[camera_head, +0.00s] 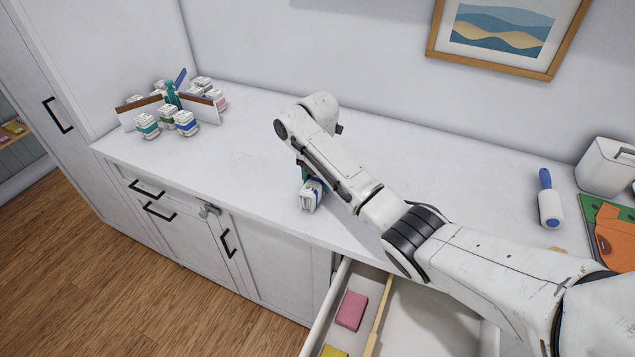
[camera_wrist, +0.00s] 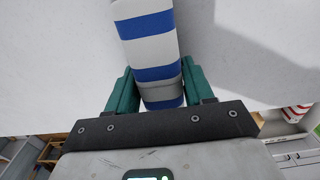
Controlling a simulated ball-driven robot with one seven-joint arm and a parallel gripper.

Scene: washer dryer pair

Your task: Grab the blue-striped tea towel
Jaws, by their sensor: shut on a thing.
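A blue-striped tea towel (camera_head: 311,198), rolled and white with blue bands, is held at the end of my arm over the counter. My gripper (camera_head: 306,176) is shut on it. In the wrist view the towel (camera_wrist: 150,40) runs out between the teal fingers of my gripper (camera_wrist: 155,84), with a grey band near its held end. I cannot tell whether the towel touches the counter. My arm hides part of the counter behind it.
An open drawer (camera_head: 420,318) with a pink block (camera_head: 352,310) juts out below my arm. A lint roller (camera_head: 549,205) lies right. The counter's left middle is clear.

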